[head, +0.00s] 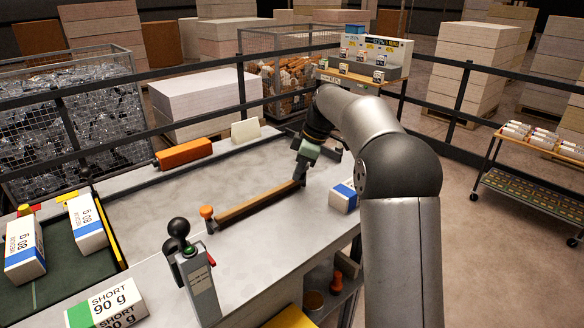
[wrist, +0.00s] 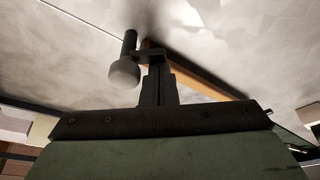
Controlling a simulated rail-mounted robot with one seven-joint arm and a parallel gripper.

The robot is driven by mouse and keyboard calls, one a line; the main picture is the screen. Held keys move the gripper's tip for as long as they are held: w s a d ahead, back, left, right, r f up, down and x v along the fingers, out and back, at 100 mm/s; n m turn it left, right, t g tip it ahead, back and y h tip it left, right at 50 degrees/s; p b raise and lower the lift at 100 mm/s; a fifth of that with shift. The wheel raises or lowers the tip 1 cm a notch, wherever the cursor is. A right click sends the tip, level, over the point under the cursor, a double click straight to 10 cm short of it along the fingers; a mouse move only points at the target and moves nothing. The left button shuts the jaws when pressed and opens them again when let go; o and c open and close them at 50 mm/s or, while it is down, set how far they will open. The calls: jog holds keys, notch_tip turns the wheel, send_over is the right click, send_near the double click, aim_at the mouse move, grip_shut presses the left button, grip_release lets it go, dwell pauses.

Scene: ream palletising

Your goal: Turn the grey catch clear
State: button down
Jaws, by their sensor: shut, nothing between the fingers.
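The catch (wrist: 124,73) shows in the wrist view as a rounded grey knob with a dark upright post and a short dark arm, at one end of a wooden bar (wrist: 195,74). My gripper (wrist: 156,70) is shut and empty, its dark fingers close beside the knob and over the short arm. I cannot tell whether they touch it. In the head view my gripper (head: 301,180) points down at the right end of the wooden bar (head: 255,203), which lies on the grey table. The catch is hidden there behind the fingers.
An orange knob (head: 207,212) stands at the bar's left end. A blue-and-white ream (head: 343,196) lies right of my gripper. A grey post with a black ball (head: 200,285) stands in front. An orange block (head: 184,153) sits at the back edge. The table's left middle is clear.

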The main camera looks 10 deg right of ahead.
jog(key=shift+s+d, duration=0.25)
jog(key=shift+d, duration=0.25)
jog(key=shift+s+d, duration=0.1)
jog(key=shift+d, duration=0.75)
dwell(0.3)
jog(key=shift+a+b, duration=0.1)
jog(key=shift+b, duration=0.2)
jog(key=shift+s+a+f, duration=0.1)
jog(key=shift+s+a, duration=0.05)
jog(key=shift+a, duration=0.1)
jog(key=shift+s+a+b, duration=0.35)
jog(key=shift+a, duration=0.3)
jog(key=shift+s+a+b, duration=0.35)
jog(key=shift+a, duration=0.25)
jog(key=shift+a+r, duration=0.25)
jog(key=shift+r, duration=0.45)
notch_tip(320, 180, up, 8)
jog(key=w+d, duration=0.1)
jog(key=d, duration=0.1)
jog(key=shift+w+d+r+p, duration=0.15)
jog(key=shift+w+d+p, duration=0.1)
jog(key=shift+d+p, duration=0.15)
